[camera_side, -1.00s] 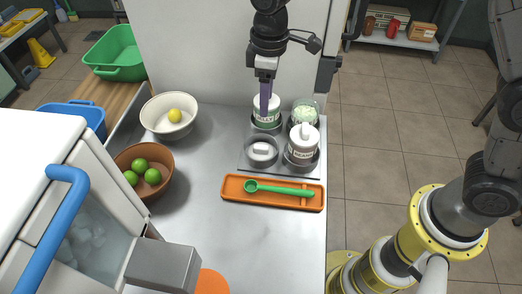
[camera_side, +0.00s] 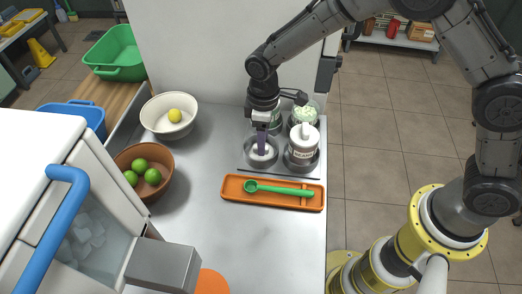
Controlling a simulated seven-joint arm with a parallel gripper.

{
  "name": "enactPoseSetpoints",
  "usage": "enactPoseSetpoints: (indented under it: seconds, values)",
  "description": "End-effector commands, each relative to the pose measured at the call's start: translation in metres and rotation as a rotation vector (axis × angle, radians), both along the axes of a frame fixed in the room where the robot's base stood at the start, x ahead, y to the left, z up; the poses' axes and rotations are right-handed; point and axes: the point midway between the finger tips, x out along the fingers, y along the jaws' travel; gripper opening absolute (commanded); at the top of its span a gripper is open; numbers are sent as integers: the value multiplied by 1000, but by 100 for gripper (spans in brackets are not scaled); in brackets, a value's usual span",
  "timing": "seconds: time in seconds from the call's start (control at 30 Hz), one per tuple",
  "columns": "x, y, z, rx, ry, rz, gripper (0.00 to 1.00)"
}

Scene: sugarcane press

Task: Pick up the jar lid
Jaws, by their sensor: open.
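The jar lid (camera_side: 262,158) seems to be the round, clear piece with a pale knob in the front-left place of the jar rack (camera_side: 243,167). My gripper (camera_side: 262,146) points down right over it, with its purple fingers at the knob. The gripper is open. Whether the fingers touch the knob cannot be told, as they cover most of it. A glass jar (camera_side: 307,112) with pale green pieces stands behind that. Another jar with green on it is mostly hidden behind my gripper.
An orange tray (camera_side: 232,188) with a green spoon (camera_side: 278,189) lies in front of the rack. A brown bowl of limes (camera_side: 157,194) and a white bowl (camera_side: 151,121) with a yellow fruit stand to the left. The steel counter (camera_side: 215,150) between is clear.

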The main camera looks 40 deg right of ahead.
Motion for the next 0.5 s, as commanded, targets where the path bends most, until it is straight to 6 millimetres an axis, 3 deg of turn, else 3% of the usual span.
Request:
enactPoseSetpoints:
  seconds: [0.17,0.43,0.5]
  values:
    - [0,0,-20,0,1,0,57]
    - [0,0,-23,1,-1,0,57]
    - [0,0,-23,1,-1,0,47]
